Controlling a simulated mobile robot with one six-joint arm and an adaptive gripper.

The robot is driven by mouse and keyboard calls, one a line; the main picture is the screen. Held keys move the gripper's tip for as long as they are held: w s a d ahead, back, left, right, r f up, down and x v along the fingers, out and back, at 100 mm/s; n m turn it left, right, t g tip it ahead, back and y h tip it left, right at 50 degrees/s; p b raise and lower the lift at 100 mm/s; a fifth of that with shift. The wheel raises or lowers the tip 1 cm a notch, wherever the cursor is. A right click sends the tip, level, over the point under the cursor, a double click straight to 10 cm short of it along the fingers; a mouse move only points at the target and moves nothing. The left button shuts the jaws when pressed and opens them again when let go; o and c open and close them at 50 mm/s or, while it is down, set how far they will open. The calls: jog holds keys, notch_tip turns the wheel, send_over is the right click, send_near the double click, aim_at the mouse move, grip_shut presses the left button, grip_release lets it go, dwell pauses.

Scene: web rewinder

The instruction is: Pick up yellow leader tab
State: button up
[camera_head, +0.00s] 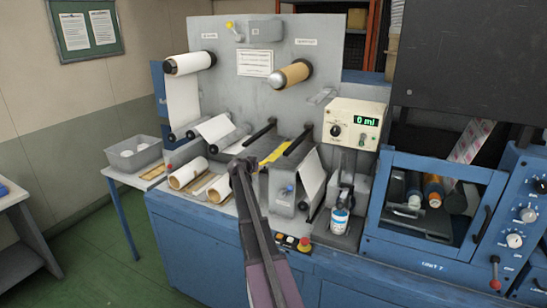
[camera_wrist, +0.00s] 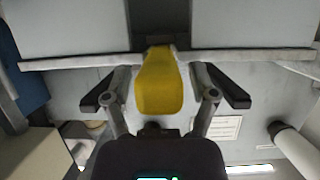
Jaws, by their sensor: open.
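The yellow leader tab (camera_wrist: 160,85) is centred in the wrist view, hanging from a pale horizontal edge. It lies in line with the space between the two fingers of my gripper (camera_wrist: 166,100), which are spread wide with one to each side. No finger visibly touches it, and the depth between them is hard to tell. In the head view my gripper (camera_head: 243,165) is over the left-middle of the rewinder deck. A yellow strip (camera_head: 274,152) shows to its right between dark rollers; I cannot tell if it is the same tab.
White rolls (camera_head: 183,178) lie left of my gripper. A control box (camera_head: 352,124) and a blue-framed unit (camera_head: 430,195) fill the right. A grey bin (camera_head: 134,153) is at left.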

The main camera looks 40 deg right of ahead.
grip_shut()
dwell(0.3)
jog(key=shift+r, duration=0.15)
notch_tip(320, 180, up, 2)
jog(key=shift+r+p, duration=0.1)
jog(key=shift+p, duration=1.15)
jog(key=shift+r+p, duration=0.8)
jog(key=shift+p, duration=0.05)
jog(key=s+a, duration=1.1)
jog(key=shift+a+r+p, duration=0.4)
jog(key=shift+r, duration=0.05)
jog(key=shift+w, duration=0.1)
